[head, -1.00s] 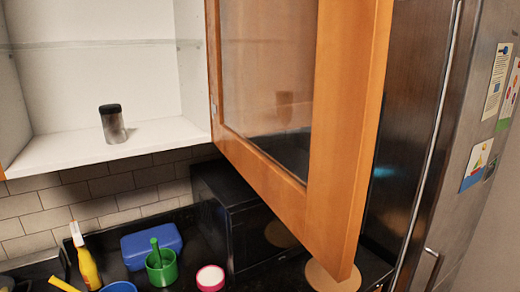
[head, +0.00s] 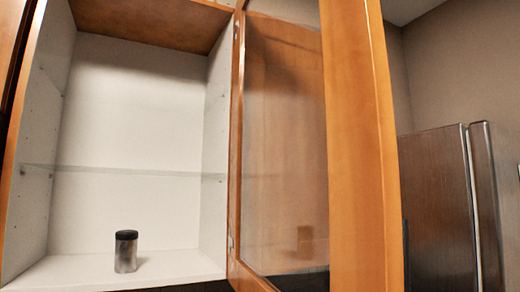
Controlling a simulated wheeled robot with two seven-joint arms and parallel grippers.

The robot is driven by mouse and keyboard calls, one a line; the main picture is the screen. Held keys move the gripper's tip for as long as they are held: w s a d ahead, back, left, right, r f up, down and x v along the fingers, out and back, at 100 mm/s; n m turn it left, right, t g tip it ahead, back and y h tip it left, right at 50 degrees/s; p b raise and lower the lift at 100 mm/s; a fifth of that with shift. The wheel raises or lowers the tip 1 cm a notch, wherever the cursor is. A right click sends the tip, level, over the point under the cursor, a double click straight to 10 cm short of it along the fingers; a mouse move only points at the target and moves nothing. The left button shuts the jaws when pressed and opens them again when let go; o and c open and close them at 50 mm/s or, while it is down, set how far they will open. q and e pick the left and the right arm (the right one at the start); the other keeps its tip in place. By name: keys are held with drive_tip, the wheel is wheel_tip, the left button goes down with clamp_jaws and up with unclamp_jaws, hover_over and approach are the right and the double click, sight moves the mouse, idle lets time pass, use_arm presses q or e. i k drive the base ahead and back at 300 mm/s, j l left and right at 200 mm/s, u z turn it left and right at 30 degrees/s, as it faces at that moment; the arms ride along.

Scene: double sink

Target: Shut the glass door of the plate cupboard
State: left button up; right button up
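The plate cupboard (head: 212,130) stands open at the left and centre of the head view. Its glass door (head: 285,140), an orange-brown wooden frame around a clear pane, is hinged at the cupboard's right side. The door stands wide open, swung out towards me, with its thick free edge (head: 365,150) nearest. Neither of my grippers shows in this view, so whether one touches the door cannot be seen.
A small dark-lidded jar (head: 126,251) stands on the cupboard's bottom board, clear of the door. A glass shelf (head: 130,172) crosses the cupboard above it. A steel fridge (head: 445,210) stands to the right, beyond the door.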

sight(369, 248)
drive_tip(key=i+l+u, duration=0.15)
drive_tip(key=l+u, duration=0.3)
drive_tip(key=l, duration=0.15)
drive_tip(key=l+u, duration=0.45)
drive_tip(key=l, duration=0.15)
drive_tip(key=k+l, duration=0.1)
drive_tip(key=k, duration=0.15)
